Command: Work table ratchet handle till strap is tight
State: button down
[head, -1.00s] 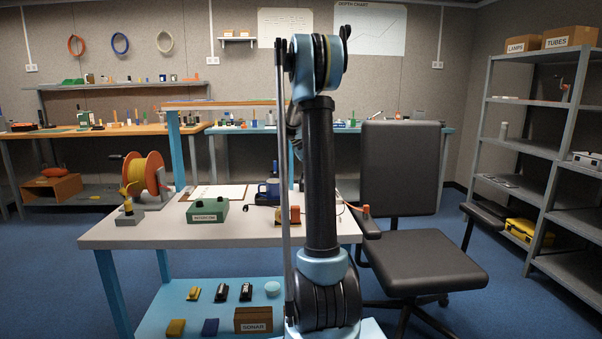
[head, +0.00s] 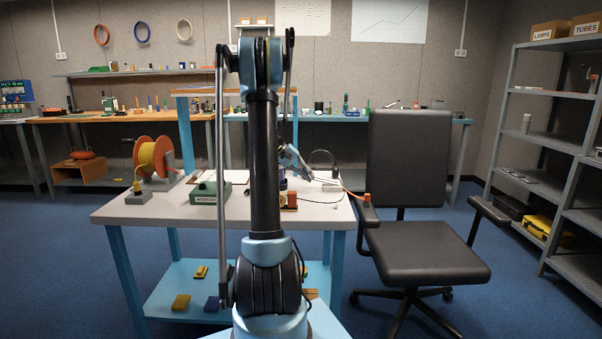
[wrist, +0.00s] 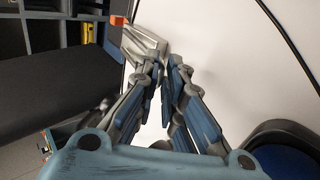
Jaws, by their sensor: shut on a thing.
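My gripper (head: 304,170) shows just right of my arm column in the head view, low over the white work table (head: 150,212). In the wrist view the blue-grey fingers (wrist: 163,85) are closed together on a grey metal piece, which looks like the ratchet handle (wrist: 145,42). An orange end (wrist: 118,20) shows just beyond it. In the head view a thin orange line, perhaps the strap (head: 338,186), runs to an orange piece (head: 367,197) by the chair arm. The ratchet body is mostly hidden, and I cannot tell how tight the strap is.
A black office chair (head: 410,170) stands close at the table's right edge. On the table are a green intercom box (head: 207,193), a cable reel (head: 153,158) and a red-orange block (head: 290,201). A dark cable (head: 322,152) arches behind my gripper. Shelving (head: 545,140) stands at right.

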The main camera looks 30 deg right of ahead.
jog(key=shift+a+f, duration=0.2)
jog(key=shift+f, duration=0.3)
jog(key=c, duration=1.7)
grip_release()
jog(key=shift+a, duration=0.1)
jog(key=v, duration=1.2)
jog(key=shift+w+f, duration=0.1)
